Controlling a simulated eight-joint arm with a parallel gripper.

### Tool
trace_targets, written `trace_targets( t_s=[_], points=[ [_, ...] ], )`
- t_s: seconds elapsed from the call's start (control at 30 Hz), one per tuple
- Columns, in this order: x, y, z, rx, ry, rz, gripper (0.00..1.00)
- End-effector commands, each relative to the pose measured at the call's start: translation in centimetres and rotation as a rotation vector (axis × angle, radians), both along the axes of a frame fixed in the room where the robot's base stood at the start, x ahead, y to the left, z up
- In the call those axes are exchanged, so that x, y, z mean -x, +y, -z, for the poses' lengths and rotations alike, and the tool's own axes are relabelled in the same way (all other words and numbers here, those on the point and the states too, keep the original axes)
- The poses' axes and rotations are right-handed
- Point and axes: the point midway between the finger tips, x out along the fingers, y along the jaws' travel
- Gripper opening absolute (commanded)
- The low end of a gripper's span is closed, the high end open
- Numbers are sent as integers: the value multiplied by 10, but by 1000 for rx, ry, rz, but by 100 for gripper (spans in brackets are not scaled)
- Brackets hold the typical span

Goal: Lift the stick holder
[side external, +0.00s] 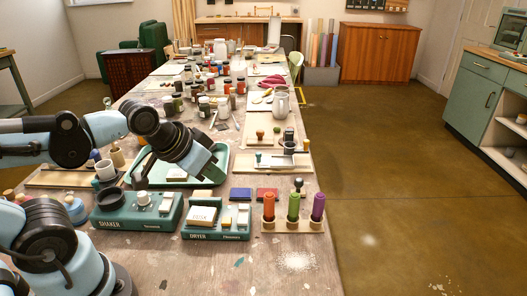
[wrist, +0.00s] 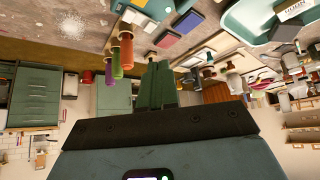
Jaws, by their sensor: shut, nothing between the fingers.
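The stick holder (side external: 281,227) is a pale wooden stand upright near the table's right edge. It carries an orange stick (side external: 269,206), a green stick (side external: 293,207) and a purple stick (side external: 318,206). In the wrist view, which is upside down, the sticks show left of my fingers, with the orange one (wrist: 126,50) nearest. My gripper (wrist: 157,84) is shut and empty, its green fingers together and apart from the holder. In the side external view my gripper (side external: 208,165) is above the table, up and left of the holder; its fingertips are hard to make out.
A green dryer box (side external: 203,232) and shaker box (side external: 120,217) stand left of the holder. A blue pad (side external: 241,194) and a red pad (side external: 267,194) lie behind it. A green tray (side external: 165,180) is under my arm. Bare table with white powder (side external: 295,262) lies in front.

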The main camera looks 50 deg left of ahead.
Motion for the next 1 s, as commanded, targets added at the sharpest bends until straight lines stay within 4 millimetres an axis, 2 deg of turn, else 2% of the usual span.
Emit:
trace_targets(
  t_s=[0.33,0.53,0.63,0.8,1.0],
  points=[
    [0,0,0,0,0,0,2],
    [-11,1,-11,-1,9,-1,32],
    [-30,2,-28,-2,23,-1,46],
    [-73,5,-57,-2,58,-3,46],
    [-129,9,-79,-3,100,-2,46]
  ],
)
